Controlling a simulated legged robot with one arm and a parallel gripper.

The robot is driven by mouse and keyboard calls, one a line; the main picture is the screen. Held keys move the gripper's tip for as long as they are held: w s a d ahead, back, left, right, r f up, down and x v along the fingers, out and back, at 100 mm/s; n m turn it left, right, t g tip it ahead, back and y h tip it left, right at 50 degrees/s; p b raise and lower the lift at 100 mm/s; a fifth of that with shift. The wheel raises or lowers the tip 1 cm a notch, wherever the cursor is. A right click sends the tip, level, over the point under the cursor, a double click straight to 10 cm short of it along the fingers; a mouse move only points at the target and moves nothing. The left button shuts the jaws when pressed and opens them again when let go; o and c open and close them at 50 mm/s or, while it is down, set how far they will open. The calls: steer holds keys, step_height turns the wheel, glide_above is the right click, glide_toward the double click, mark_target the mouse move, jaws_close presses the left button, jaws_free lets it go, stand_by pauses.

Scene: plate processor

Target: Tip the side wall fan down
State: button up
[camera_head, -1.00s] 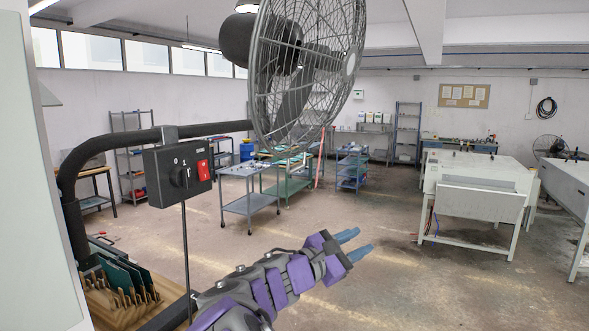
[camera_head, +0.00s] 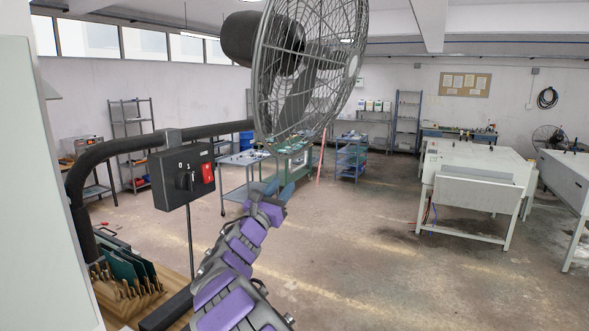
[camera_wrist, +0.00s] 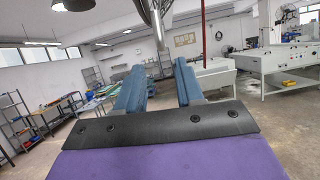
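The side wall fan (camera_head: 308,75) has a round grey wire cage and a dark motor housing (camera_head: 250,38) at its back left. It stands at the end of a black horizontal pipe arm, upper middle of the head view. A dark curved part at the top of the wrist view may belong to the fan; I cannot tell.
A black switch box (camera_head: 183,177) with a knob and red switch hangs on the pipe arm (camera_head: 130,146), left of my gripper. Dark plates stand in a wooden rack (camera_head: 125,290) at lower left. The floor to the right is clear up to the white machine table (camera_head: 470,190).

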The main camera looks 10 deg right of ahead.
mark_target(296, 169)
steer(key=p+x, duration=0.1)
steer(key=x, duration=0.7)
steer(key=shift+w+d+r, duration=0.15)
steer(key=shift+d, duration=0.2)
steer(key=shift+a, duration=0.25)
steer(key=shift+a, duration=0.1)
steer(key=shift+c, duration=0.9)
steer(key=shift+d, duration=0.2)
jaws_close()
